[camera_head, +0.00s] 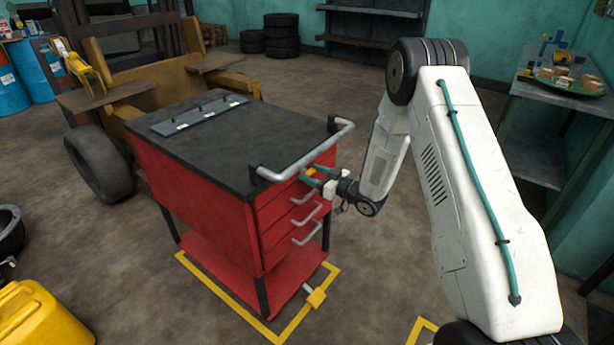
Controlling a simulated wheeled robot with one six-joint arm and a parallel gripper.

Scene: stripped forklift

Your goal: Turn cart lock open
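The red tool cart (195,185) has a dark top and stands in the middle of the floor. A small yellow part (310,172), which may be the cart lock, shows on the upper drawer front, under the grey push handle (305,155). My gripper (314,177) reaches in from the right, with its teal fingers at this yellow part. The fingers look spread with the yellow part at or between them. I cannot tell whether they touch or grip it. The gripper partly hides the drawer front, and the lock's exact angle is too small to read.
Several drawer handles (306,214) stick out below my gripper. A bench with a tray (570,82) stands right, a stripped forklift (150,75) behind.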

